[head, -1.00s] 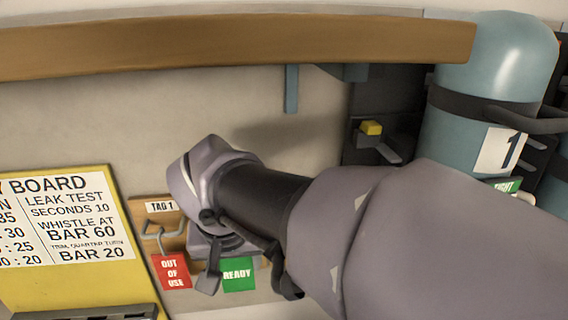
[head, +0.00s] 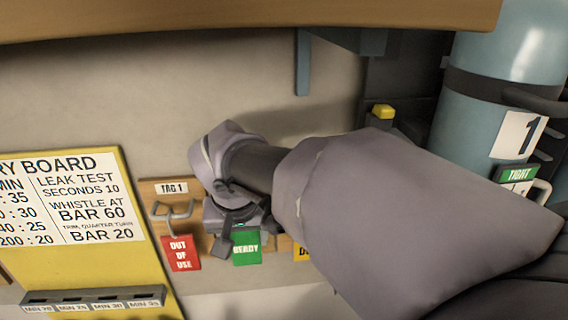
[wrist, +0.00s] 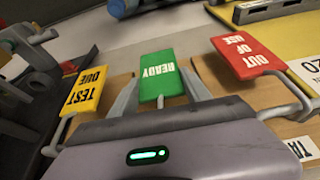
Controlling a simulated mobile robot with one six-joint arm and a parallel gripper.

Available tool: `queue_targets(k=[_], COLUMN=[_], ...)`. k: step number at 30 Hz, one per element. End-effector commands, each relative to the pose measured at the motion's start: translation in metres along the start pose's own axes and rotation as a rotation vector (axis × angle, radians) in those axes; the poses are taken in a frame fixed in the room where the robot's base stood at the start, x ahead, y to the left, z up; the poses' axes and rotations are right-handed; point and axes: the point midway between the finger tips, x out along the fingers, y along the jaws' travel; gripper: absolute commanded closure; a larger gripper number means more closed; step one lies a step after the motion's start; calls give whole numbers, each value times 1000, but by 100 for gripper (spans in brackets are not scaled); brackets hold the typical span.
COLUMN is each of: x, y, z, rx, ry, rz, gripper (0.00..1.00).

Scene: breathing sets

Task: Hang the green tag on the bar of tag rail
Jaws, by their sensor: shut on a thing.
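The green READY tag (head: 246,248) hangs below my gripper (head: 228,243) in the head view. In the wrist view the green tag (wrist: 160,78) stands between the two fingers of my gripper (wrist: 160,92), which is shut on it. The wooden tag rail (head: 153,190) is right behind, with metal hooks (head: 174,211). A red OUT OF USE tag (head: 181,253) hangs on the hook to the left. A yellow TEST DUE tag (wrist: 88,92) hangs on another hook, mostly hidden in the head view. The bar behind my gripper is hidden, so I cannot tell whether the green tag touches it.
A yellow board (head: 140,215) with a slotted ledge (head: 92,298) is left of the rail. A brown shelf edge (head: 250,15) runs above. A blue cylinder (head: 495,70) stands at the right. Bare wall (head: 100,100) lies above the rail.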

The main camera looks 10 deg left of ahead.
Motion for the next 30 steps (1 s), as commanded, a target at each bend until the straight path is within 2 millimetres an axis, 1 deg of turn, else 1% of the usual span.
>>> queue_targets(k=[3,4,7,8,15,17,20,24,27,29,30], x=[0,0,0,0,0,-3,-21,-53,-69,-71,-65], y=[0,0,0,0,0,0,0,0,0,3,12], z=[0,0,0,0,0,0,-1,-1,-1,2,8], rx=[0,0,0,0,0,0,0,1,-1,6,21], ry=[0,0,0,0,0,1,3,3,2,1,0], rz=[0,0,0,0,0,0,-1,-2,0,-1,-4], gripper=[83,42,23,19,19,19,19,19,19,19,19])
